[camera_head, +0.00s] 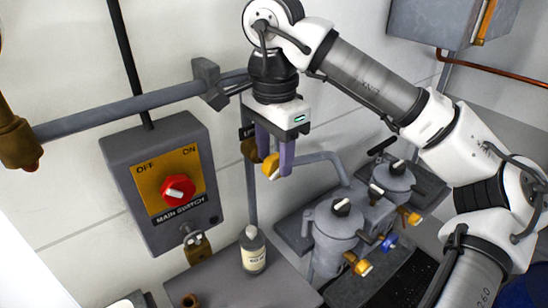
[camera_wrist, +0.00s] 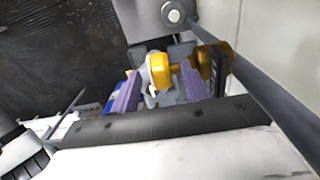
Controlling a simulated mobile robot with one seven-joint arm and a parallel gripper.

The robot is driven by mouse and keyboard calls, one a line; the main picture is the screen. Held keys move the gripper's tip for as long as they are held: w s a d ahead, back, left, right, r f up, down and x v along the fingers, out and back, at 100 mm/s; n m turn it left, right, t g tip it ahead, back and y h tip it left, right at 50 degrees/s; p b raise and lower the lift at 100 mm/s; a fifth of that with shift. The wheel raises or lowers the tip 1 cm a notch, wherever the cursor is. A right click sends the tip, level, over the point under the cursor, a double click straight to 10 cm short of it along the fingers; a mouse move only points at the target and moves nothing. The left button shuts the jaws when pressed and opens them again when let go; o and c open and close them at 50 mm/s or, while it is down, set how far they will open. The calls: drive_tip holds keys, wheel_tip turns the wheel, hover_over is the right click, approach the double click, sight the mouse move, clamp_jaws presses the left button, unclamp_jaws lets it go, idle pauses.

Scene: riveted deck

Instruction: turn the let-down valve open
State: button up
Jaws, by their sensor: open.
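A yellow valve knob (camera_head: 270,166) with a white mark sits on a brass body (camera_head: 249,150) on a thin vertical pipe at the wall. A dark tag (camera_head: 247,133) above it is mostly hidden; I can read only its first letters. I take this for the let-down valve. My gripper (camera_head: 275,161) points down with its purple fingers open, one to each side of the knob. In the wrist view the knob (camera_wrist: 160,70) shows between the fingers (camera_wrist: 160,82), with the brass body to its right. I cannot tell whether either finger touches it.
A grey main switch box (camera_head: 165,185) with a red knob hangs at left. A thick grey pipe (camera_head: 120,112) runs across the wall. Below stand a labelled bottle (camera_head: 253,250) and grey filter canisters (camera_head: 337,225) with yellow and blue knobs.

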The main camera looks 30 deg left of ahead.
drive_tip(key=shift+f, duration=1)
drive_tip(key=shift+c, duration=0.4)
drive_tip(key=c, duration=0.9)
drive_tip(key=t+b, duration=0.1)
drive_tip(key=t+h+b, duration=0.1)
drive_tip(key=shift+s+f+t, duration=0.2)
drive_tip(key=shift+t, duration=0.1)
drive_tip(key=shift+s+a+t+h+b, duration=0.1)
drive_tip(key=shift+t+h+b, duration=0.4)
drive_tip(key=shift+t+b, duration=0.8)
